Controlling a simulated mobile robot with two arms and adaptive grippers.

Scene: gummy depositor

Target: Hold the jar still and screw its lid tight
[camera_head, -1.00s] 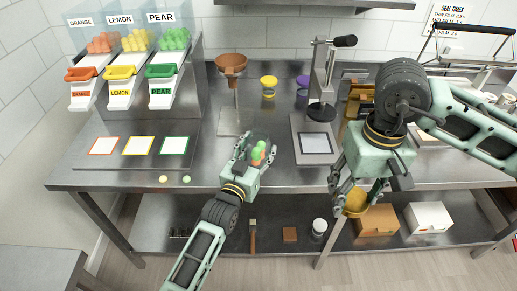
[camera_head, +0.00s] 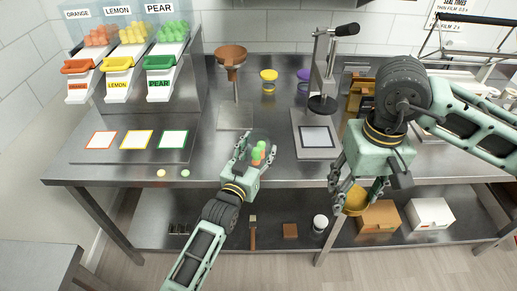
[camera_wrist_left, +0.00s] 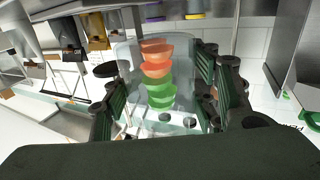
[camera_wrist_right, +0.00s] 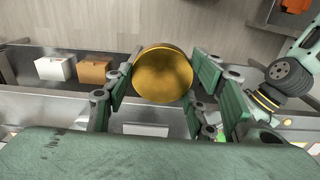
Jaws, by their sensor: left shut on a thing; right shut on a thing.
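A clear jar (camera_head: 261,140) with orange and green gummies (camera_head: 258,154) is in my left gripper (camera_head: 255,150), above the table's front edge. In the left wrist view the jar (camera_wrist_left: 188,112) stands between the finger pads, with orange and green pieces stacked inside. My right gripper (camera_head: 355,196) is shut on a round gold lid (camera_head: 357,205), out in front of the table edge. In the right wrist view the lid (camera_wrist_right: 162,75) sits between the pads. The lid and the jar are well apart, with the lid to the right. The jar's rim is hard to make out.
A press (camera_head: 322,100) stands on the table behind, between the grippers. A funnel stand (camera_head: 232,75) and yellow (camera_head: 268,82) and purple-topped jars (camera_head: 303,82) are farther back. Gummy dispensers (camera_head: 120,75) stand at left. Boxes (camera_head: 430,216) lie on the lower shelf.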

